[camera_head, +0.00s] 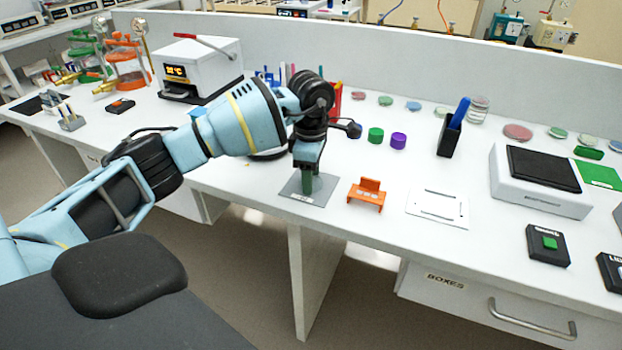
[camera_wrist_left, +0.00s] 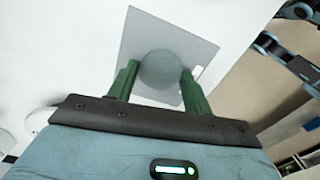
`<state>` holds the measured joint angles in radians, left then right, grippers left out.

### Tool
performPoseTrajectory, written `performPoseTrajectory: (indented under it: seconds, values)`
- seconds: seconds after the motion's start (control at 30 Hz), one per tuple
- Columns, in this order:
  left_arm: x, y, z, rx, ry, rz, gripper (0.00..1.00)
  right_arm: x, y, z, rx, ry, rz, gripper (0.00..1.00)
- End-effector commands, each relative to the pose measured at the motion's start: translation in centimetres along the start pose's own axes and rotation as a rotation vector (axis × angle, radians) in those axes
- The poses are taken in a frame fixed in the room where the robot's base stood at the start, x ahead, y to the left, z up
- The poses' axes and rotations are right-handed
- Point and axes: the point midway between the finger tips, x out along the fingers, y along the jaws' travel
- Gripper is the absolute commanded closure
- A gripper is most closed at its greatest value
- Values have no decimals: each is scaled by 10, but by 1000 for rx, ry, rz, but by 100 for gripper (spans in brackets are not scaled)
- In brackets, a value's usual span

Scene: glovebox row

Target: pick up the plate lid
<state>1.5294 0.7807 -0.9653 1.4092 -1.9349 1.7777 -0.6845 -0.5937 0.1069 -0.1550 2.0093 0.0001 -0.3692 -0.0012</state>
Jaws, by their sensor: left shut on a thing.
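The plate lid (camera_wrist_left: 160,70) looks like a round, grey-green, see-through disc in the left wrist view. It lies between the two green fingers of my left gripper (camera_wrist_left: 155,84), which is shut on it by its sides. In the head view, my left gripper (camera_head: 307,182) points down over a grey square mat (camera_head: 298,192) near the front edge of the bench. The fingers and wrist mostly hide the lid there. I cannot tell whether it touches the mat or what lies under it. My right gripper is not in view.
An orange holder (camera_head: 367,195) and a white marked plate (camera_head: 437,208) stand right of the mat. Behind are green (camera_head: 376,135) and purple (camera_head: 398,140) caps and a black pen holder (camera_head: 449,137). A white device (camera_head: 540,190) stands farther right.

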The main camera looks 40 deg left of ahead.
Motion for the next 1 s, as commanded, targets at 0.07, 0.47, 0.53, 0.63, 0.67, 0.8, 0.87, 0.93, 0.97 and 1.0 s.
performPoseTrajectory:
  seconds: [0.07,0.47,0.53,0.63,0.67,0.8,0.87,0.93,0.97,1.0]
  values:
    - [-1,0,0,0,0,1,74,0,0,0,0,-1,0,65]
    - [-36,-8,1,3,0,0,74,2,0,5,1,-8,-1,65]
    - [-36,-20,2,4,1,1,74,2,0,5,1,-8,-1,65]
    - [-38,-40,4,5,1,0,74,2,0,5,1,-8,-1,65]
    - [-39,-46,4,5,1,1,74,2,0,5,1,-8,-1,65]
    - [-41,-76,7,5,1,0,74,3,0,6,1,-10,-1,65]
    - [-42,-89,9,5,1,0,74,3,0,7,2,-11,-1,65]
    - [-44,-103,10,5,1,0,74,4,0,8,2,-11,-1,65]
    - [-44,-109,10,4,1,0,74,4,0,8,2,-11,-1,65]
    - [-45,-117,12,4,0,-1,74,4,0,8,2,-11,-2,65]
